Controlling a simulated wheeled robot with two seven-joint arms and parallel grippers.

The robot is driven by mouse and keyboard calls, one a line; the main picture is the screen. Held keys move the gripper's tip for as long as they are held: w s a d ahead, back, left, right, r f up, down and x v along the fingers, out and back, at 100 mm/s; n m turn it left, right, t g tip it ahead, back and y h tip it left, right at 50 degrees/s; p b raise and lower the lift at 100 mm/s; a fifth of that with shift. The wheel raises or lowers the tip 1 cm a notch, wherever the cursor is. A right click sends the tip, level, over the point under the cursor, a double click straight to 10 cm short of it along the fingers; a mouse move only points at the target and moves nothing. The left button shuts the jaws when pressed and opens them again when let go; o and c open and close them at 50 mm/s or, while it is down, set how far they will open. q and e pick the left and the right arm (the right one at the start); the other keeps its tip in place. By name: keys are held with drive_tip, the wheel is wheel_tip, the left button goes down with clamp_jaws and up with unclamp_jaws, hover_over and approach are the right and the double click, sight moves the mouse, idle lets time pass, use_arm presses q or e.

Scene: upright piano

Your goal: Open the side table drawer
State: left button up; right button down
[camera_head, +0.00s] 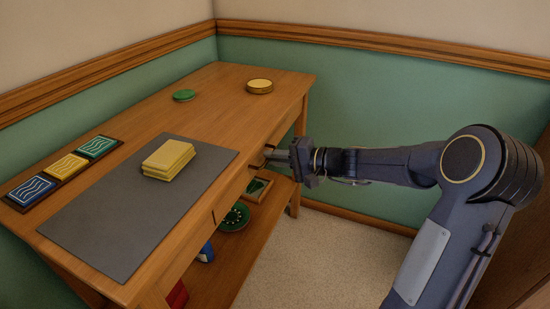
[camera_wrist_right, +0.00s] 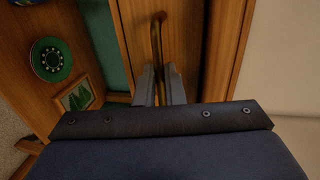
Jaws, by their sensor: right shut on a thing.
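The wooden side table (camera_head: 222,92) stands along the green wall, with drawer fronts along its right side. My right gripper (camera_head: 272,155) reaches in from the right to the table's side, below the top edge. In the right wrist view, my right gripper's two fingers (camera_wrist_right: 160,88) are closed around a slim curved handle (camera_wrist_right: 157,35) on the wooden drawer front (camera_wrist_right: 183,42). The fingers hide the handle's lower part. I cannot tell from these views whether the drawer stands out from the table. My left gripper is not in view.
A lower shelf (camera_head: 238,262) holds a green plate (camera_head: 235,217) and a framed picture (camera_wrist_right: 75,95). Carpet (camera_head: 330,250) is clear at right.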

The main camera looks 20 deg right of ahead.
drive_tip(key=f+b+v, duration=0.2)
drive_tip(key=f+v, duration=0.2)
drive_tip(key=v, duration=1.6)
drive_tip(key=shift+s+d, duration=0.25)
drive_tip(key=shift+s, duration=0.1)
drive_tip(key=shift+f, duration=0.1)
drive_tip(key=c, duration=1.5)
unclamp_jaws()
drive_tip(key=shift+c, duration=0.2)
drive_tip(key=p+v, duration=0.1)
drive_tip(key=v, duration=0.7)
drive_tip(key=shift+p, duration=0.4)
